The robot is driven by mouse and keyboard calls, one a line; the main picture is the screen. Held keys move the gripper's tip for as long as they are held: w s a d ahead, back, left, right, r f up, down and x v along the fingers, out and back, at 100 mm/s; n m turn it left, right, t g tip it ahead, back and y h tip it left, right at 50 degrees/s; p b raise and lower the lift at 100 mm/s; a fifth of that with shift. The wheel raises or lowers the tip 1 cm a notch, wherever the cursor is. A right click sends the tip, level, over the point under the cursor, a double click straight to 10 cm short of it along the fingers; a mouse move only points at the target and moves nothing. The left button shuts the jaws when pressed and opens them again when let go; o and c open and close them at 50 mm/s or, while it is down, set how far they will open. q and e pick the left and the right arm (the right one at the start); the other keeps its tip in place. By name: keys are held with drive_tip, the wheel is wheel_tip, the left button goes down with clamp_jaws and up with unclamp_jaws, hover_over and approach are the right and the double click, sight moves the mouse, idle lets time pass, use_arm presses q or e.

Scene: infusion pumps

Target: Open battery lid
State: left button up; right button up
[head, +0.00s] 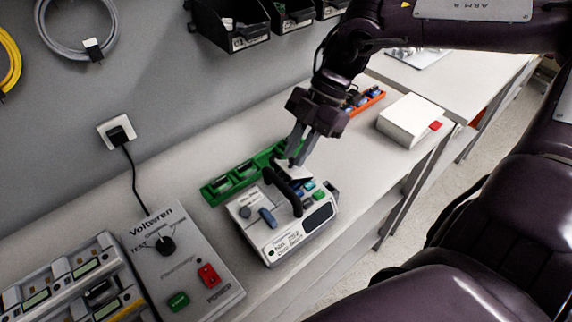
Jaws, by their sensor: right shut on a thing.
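The infusion pump (281,236), a white and grey box with a black handle, a screen and coloured buttons, sits on the bench in the middle of the head view. My right gripper (296,160) reaches down at the pump's back edge, behind the handle. Its fingers are shut on a small white flap there, which looks like the battery lid (297,173). The handle partly hides this spot, and I cannot tell how far the lid is tilted. My left gripper is not in view.
A green battery tray (216,194) lies just behind the pump, and an orange tray (371,102) stands beyond my gripper. A white box (409,119) stands to the right. The Voltoren tester (193,251) and a battery rack (62,285) are at front left. Black bins hang on the wall.

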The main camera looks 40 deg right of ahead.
idle(0.3)
drive_tip(key=shift+r+y, duration=0.1)
drive_tip(key=shift+y, duration=0.3)
drive_tip(key=shift+d, duration=0.2)
drive_tip(key=shift+y, duration=0.5)
drive_tip(key=shift+s+d, duration=0.1)
drive_tip(key=shift+d, duration=0.1)
